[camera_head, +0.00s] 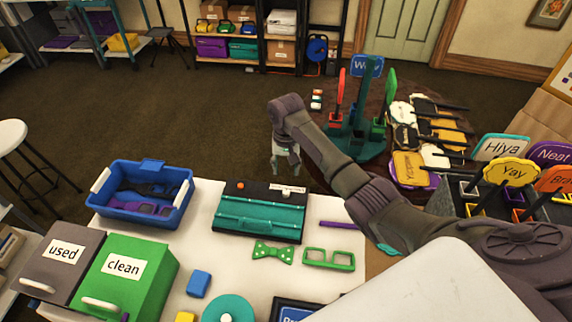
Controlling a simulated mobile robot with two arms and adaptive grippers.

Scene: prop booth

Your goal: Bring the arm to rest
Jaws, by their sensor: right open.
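My right arm comes in from the lower right and reaches toward the middle of the view. My right gripper (286,163) hangs pointing down at the arm's end. It is open, with nothing seen between its fingers. It shows above the far edge of the white table (320,212), behind the teal case (262,222), and looks apart from both. My left gripper is not in view.
On the table are a blue bin (137,205), used (62,262) and clean (125,268) boxes, a green bow tie (273,252) and green glasses (329,259). A round brown table (365,105) with signs stands behind my arm. A stool (12,135) is at left.

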